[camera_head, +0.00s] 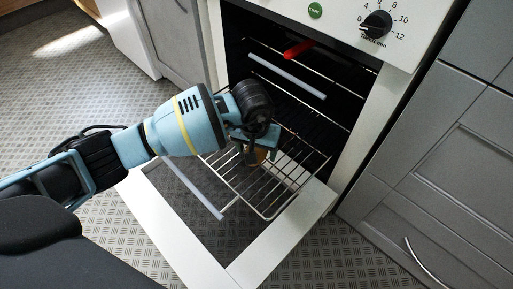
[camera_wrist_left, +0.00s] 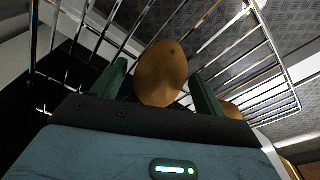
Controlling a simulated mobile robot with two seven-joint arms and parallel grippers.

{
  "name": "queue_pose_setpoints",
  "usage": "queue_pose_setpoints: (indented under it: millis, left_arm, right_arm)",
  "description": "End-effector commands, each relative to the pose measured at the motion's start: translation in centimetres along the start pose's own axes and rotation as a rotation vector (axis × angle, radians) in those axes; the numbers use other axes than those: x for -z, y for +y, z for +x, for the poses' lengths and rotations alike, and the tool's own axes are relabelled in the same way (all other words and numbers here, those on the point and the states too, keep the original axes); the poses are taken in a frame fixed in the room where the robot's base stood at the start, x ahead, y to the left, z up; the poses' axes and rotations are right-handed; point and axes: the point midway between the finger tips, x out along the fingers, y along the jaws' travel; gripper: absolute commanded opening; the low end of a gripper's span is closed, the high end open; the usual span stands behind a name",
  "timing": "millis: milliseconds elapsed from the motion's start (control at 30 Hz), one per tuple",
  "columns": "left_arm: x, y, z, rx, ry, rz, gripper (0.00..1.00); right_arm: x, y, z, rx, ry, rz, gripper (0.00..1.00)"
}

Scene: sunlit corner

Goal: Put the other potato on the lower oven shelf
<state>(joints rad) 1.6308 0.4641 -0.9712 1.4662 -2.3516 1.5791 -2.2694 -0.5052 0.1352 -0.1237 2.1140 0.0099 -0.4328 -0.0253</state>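The lower oven shelf (camera_head: 268,200) is a wire rack pulled out over the open oven door. My left gripper (camera_head: 258,150) points down over this rack. In the left wrist view, a brown potato (camera_wrist_left: 161,75) sits between the two green fingers of the left gripper (camera_wrist_left: 158,80), with narrow gaps at its sides. The rack wires show behind it; whether it rests on them is hard to tell. A second potato (camera_wrist_left: 232,110) is partly hidden behind the right-hand finger. In the head view, the gripper hides most of the potatoes. My right gripper is not in view.
The oven door (camera_head: 248,263) is folded down flat in front. An upper rack (camera_head: 312,68) is inside the oven, with a red object (camera_head: 298,48) near it. Grey cabinets (camera_head: 425,185) stand close on the right. Patterned floor (camera_head: 60,100) is free at the left.

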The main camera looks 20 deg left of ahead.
Motion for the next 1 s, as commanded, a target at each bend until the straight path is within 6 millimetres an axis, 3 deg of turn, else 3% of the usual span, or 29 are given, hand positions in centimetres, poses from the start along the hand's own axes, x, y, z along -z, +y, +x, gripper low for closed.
queue_pose_setpoints:
  millis: [300, 433, 800, 1000]
  left_arm:
    - [0.0, 0.0, -0.1, 0.000, 0.000, 0.000, 0.75]
    - [0.1, 0.0, -1.1, 0.000, 0.002, 0.001, 0.75]
    - [0.2, -0.1, -8.4, 0.000, 0.004, 0.000, 0.75]
    - [0.1, 0.0, -11.2, 0.001, 0.002, -0.001, 0.75]
  right_arm:
    - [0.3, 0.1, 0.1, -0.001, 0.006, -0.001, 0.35]
    - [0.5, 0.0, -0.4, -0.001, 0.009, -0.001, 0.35]
    - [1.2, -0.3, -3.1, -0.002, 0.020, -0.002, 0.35]
    - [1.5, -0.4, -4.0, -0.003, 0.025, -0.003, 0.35]
